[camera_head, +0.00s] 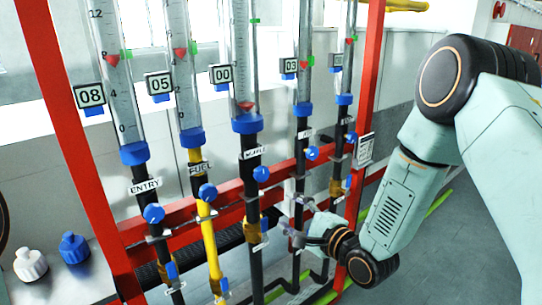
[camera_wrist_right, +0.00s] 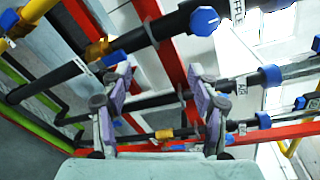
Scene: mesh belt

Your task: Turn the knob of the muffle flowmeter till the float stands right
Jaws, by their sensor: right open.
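The muffle flowmeter (camera_head: 240,60) is the middle tube, over a label reading MUFFLE (camera_head: 253,153). Its red float (camera_head: 247,106) sits low in the tube, far below the green mark (camera_head: 254,21); the plate beside it (camera_head: 221,74) reads 00. Its blue knob (camera_head: 261,174) is on the black pipe below the label. In the wrist view a blue knob (camera_wrist_right: 205,21) sits at the top, by a partly cut label ending in FFLE. My right gripper (camera_head: 293,217) is open and empty, to the right of and below the muffle knob, apart from it. It also shows in the wrist view (camera_wrist_right: 160,78).
The entry knob (camera_head: 154,213) and fuel knob (camera_head: 207,192) are to the left; other flowmeters with a knob (camera_head: 312,153) stand to the right. A red frame (camera_head: 180,215) carries the pipes. White (camera_head: 30,264) and blue (camera_head: 74,247) capped things lie lower left.

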